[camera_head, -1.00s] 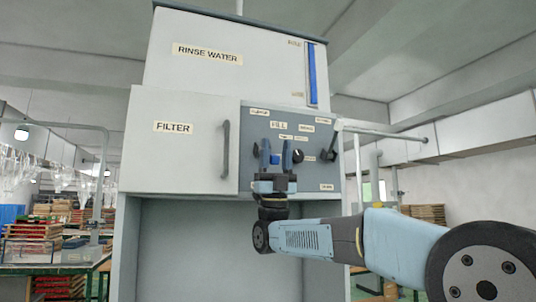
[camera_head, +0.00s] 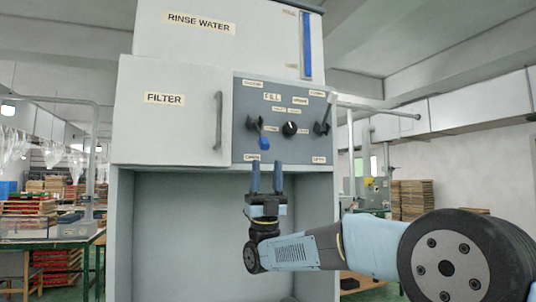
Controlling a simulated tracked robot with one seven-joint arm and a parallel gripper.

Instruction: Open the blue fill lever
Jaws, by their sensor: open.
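The blue fill lever (camera_head: 264,143) is on the grey control panel (camera_head: 308,142), under the FILL label. It hangs down from a dark pivot, and its blue end points down to the right. My gripper (camera_head: 266,172) is below the lever, pointing up, with its two fingers apart and nothing between them. The fingertips look apart from the lever in this view. How far they stand from the panel I cannot tell.
A black knob (camera_head: 290,129) and a second dark lever (camera_head: 322,127) are to the right on the panel. The filter door (camera_head: 165,110) with its vertical handle (camera_head: 218,121) is to the left. An open bay (camera_head: 180,230) lies below.

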